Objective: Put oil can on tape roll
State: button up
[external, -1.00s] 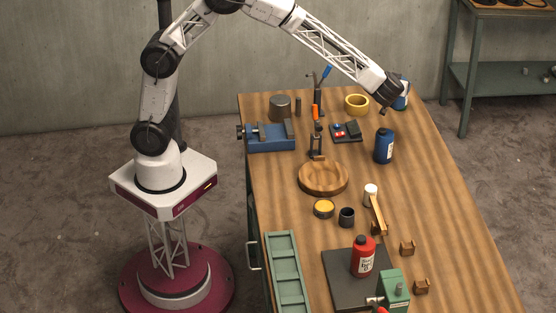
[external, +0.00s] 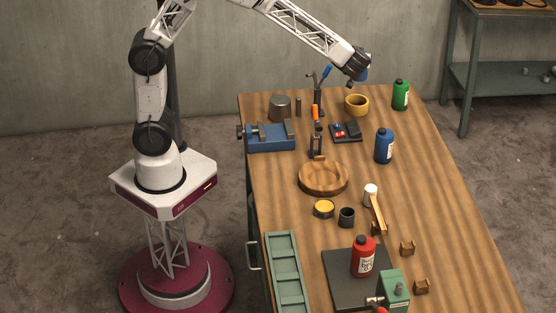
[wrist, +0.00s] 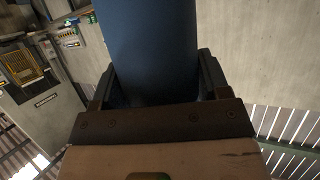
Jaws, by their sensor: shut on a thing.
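My gripper (external: 357,68) is shut on a blue can, which is mostly hidden behind my wrist in the external view (external: 365,73). In the wrist view the can (wrist: 150,45) is a dark blue cylinder between my two fingers. My gripper and the can are raised, and in the picture they appear just above the tape roll.
A green bottle (external: 400,95) stands right of the tape roll, and a blue bottle (external: 384,146) stands in front. A small dark tray (external: 346,132), an upright tool stand (external: 318,100) and a grey cylinder (external: 280,107) are nearby. A wooden bowl (external: 323,190) sits mid-table.

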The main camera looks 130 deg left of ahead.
aim_at(357, 82)
jog(key=shift+f, duration=3.1)
jog(key=shift+f, duration=1.85)
jog(key=shift+f, duration=0.15)
jog(key=o, duration=1.3)
jog(key=shift+c, duration=0.2)
